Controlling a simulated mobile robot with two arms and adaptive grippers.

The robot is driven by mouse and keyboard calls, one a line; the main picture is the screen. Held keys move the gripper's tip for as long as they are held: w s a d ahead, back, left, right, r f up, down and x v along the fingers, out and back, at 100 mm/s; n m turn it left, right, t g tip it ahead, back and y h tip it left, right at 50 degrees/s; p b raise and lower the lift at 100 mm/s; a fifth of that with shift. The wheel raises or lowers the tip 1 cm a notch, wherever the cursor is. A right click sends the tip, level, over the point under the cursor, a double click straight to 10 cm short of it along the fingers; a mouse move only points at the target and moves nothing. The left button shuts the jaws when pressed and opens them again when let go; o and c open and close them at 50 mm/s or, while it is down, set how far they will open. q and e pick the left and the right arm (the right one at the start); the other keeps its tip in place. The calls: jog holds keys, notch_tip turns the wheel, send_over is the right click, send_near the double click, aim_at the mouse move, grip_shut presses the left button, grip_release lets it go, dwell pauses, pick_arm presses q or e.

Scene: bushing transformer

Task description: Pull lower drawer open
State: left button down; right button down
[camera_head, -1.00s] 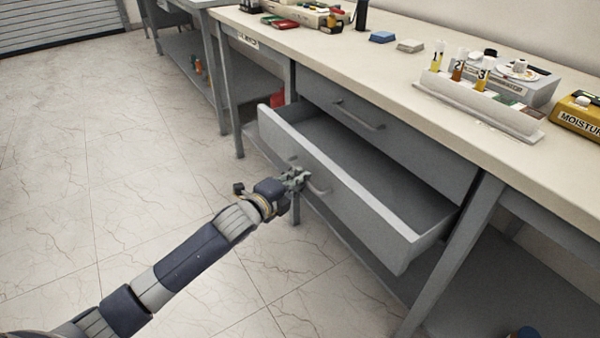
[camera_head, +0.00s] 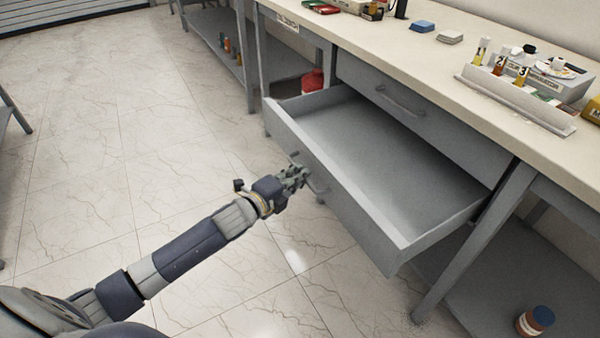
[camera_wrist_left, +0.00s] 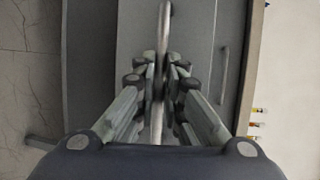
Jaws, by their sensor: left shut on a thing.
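The lower drawer (camera_head: 362,205) is pulled well out from under the workbench, and its grey inside looks empty. My left gripper (camera_head: 300,174) is at the drawer's front face, shut on the lower drawer's handle (camera_head: 318,188). In the left wrist view the handle (camera_wrist_left: 164,30) runs between the fingers of the left gripper (camera_wrist_left: 161,78). The fingers hide part of the handle. The upper drawer (camera_head: 425,115) is shut, with its own bar handle (camera_head: 400,102) free. My right gripper is not in view.
The cream worktop (camera_head: 420,55) carries a rack of numbered vials (camera_head: 515,95), a blue block (camera_head: 422,26) and other items. A red container (camera_head: 312,81) stands beneath the bench. A brown jar (camera_head: 535,321) is on the lower shelf. The tiled floor (camera_head: 120,170) before the drawer is clear.

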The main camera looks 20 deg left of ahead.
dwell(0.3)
pick_arm(q)
jog(key=c, duration=1.7)
grip_release()
jog(key=shift+s, duration=0.15)
jog(key=v, duration=1.2)
jog(key=shift+a+f, duration=0.1)
jog(key=shift+f, duration=0.1)
